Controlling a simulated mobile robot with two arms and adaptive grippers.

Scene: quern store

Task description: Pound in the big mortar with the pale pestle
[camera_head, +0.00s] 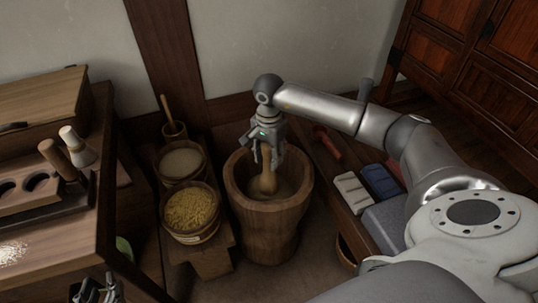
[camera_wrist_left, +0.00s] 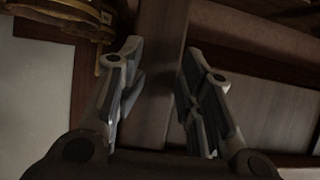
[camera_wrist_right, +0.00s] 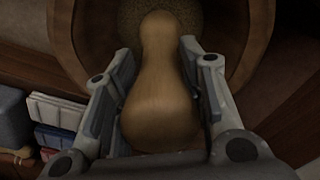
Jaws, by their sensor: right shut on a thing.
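The big mortar (camera_head: 270,222) is a deep brown wooden tub standing on the floor in the middle of the head view. Its rim also shows in the right wrist view (camera_wrist_right: 62,40). My right gripper (camera_head: 266,160) is over its mouth, shut on the pale pestle (camera_head: 264,183). The pestle, smooth light wood, fills the middle of the right wrist view (camera_wrist_right: 160,85) and reaches down into the mortar. Whether its lower end touches the grainy contents I cannot tell. My left gripper (camera_head: 97,292) is open and empty at the bottom left; its fingers stand apart in the left wrist view (camera_wrist_left: 155,75).
Left of the mortar, a low bench (camera_head: 213,262) bears a tub of yellow grain (camera_head: 192,212) and a tub of pale meal (camera_head: 181,161). A wooden counter (camera_head: 50,255) with a rack stands further left. A low shelf (camera_head: 335,187) with blocks lies right.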

